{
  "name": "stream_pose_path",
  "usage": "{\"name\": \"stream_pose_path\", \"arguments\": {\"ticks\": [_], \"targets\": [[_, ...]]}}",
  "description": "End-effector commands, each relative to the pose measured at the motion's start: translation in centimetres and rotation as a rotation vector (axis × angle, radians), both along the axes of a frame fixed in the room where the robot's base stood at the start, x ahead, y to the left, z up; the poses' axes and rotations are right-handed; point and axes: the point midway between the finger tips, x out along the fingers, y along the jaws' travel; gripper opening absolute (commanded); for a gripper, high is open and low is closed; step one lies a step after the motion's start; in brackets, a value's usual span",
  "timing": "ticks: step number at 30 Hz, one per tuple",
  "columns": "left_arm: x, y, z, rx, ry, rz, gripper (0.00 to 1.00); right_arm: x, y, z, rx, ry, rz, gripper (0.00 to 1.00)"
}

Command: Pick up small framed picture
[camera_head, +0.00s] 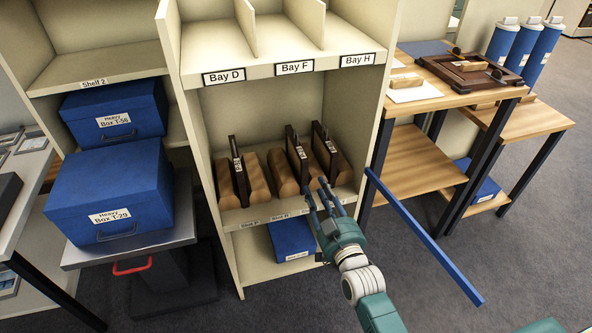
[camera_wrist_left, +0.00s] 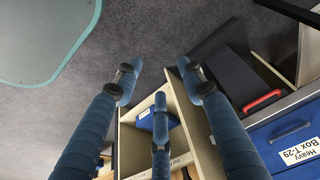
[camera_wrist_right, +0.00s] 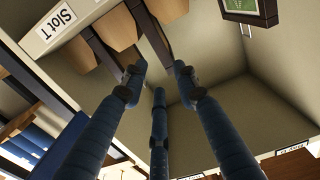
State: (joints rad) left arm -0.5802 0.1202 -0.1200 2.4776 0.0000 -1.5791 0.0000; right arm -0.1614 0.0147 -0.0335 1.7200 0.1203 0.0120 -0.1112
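Three small dark-framed pictures stand upright between rounded brown supports on the middle shelf: a left one (camera_head: 239,172), a middle one (camera_head: 297,156) and a right one (camera_head: 325,148). Their picture faces are mostly turned from the head view. My right gripper (camera_head: 325,190) is at the shelf front, just below the right picture. In the right wrist view its fingers (camera_wrist_right: 158,74) are spread, with a dark frame edge (camera_wrist_right: 151,32) beyond the gap; contact is not visible. A green framed picture (camera_wrist_right: 248,8) shows there at top right. My left gripper (camera_wrist_left: 160,85) is open and empty.
Shelf dividers and side walls (camera_head: 367,125) bound the compartment. A blue box (camera_head: 291,238) sits below. Blue heavy boxes (camera_head: 112,195) stand at left. A wooden table (camera_head: 462,75) and a slanting blue bar (camera_head: 425,235) are at right.

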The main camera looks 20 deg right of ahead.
Motion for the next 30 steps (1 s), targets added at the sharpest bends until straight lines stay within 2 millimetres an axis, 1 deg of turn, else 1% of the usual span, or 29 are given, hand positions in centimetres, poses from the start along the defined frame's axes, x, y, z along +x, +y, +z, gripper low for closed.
{"name": "stream_pose_path", "arguments": {"ticks": [1,6,9,14,17,24,27,30], "targets": [[0.0,0.0,-0.2,0.0,-0.001,0.0,0.4,0.9,0.0,0.1,0.0,-0.008,-0.001,0.3],[0.0,0.0,-0.8,0.0,-0.001,0.0,0.4,3.6,0.1,0.1,0.001,-0.006,-0.001,0.3],[0.0,0.0,-1.0,0.0,-0.001,0.0,0.4,4.7,0.1,0.1,0.0,-0.004,0.0,0.3],[0.3,-0.1,-1.2,-0.002,-0.012,0.0,0.4,5.7,0.2,-0.1,0.0,-0.002,0.0,0.3],[1.4,-0.4,-1.5,-0.011,-0.054,-0.005,0.4,7.0,0.3,-0.4,0.0,-0.003,0.0,0.3],[6.2,-1.8,0.1,-0.049,-0.241,-0.019,0.4,8.8,0.5,-0.6,0.0,-0.002,0.0,0.3],[7.6,-2.3,0.8,-0.062,-0.3,-0.024,0.4,9.6,0.5,-0.6,0.001,-0.002,0.0,0.3],[8.5,-2.5,1.3,-0.07,-0.337,-0.027,0.4,10.1,0.5,-0.6,0.001,-0.001,0.0,0.3]]}}
